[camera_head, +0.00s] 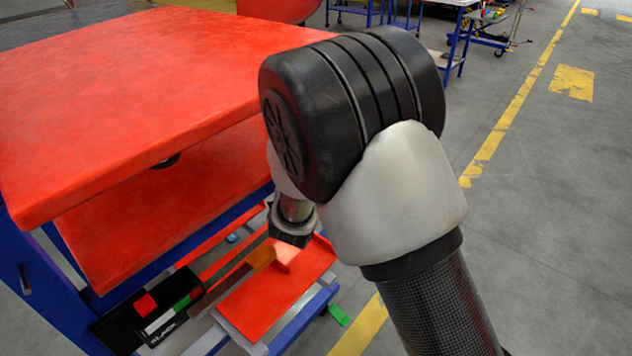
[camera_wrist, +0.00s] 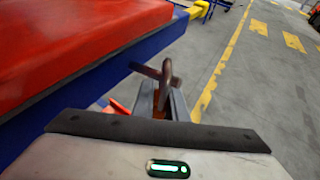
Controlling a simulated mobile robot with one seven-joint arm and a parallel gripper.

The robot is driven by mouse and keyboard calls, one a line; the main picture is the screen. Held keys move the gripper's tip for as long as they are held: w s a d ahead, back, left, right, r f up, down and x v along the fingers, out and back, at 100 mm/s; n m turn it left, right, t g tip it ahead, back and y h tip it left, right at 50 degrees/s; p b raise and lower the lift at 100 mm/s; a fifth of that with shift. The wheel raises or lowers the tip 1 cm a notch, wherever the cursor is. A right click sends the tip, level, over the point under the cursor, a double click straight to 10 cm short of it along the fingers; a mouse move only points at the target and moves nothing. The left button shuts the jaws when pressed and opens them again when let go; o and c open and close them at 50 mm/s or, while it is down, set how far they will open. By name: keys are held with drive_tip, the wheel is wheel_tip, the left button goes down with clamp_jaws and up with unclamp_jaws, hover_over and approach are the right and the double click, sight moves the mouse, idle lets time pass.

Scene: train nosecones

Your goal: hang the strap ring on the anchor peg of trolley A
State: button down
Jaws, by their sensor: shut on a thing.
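My gripper (camera_wrist: 165,98) is shut on a brown metal piece (camera_wrist: 165,75), which I take to be the strap ring. It stands up between the fingers in the wrist view, with a short bar to its left; its full shape is unclear. In the head view my gripper (camera_head: 291,238) is small and partly hidden by my arm, beside a red trolley (camera_head: 120,80) with a blue frame. An orange-brown band (camera_head: 262,257), perhaps the strap, runs down-left from below it. I cannot make out an anchor peg or a letter on the trolley.
A low red shelf (camera_head: 262,305) lies below my gripper. A black case (camera_head: 135,315) with red, white and green parts sits left of it. Grey floor at the right is clear.

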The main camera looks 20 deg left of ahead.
drive_tip(key=c, duration=1.7)
unclamp_jaws()
drive_tip(key=shift+s, duration=0.1)
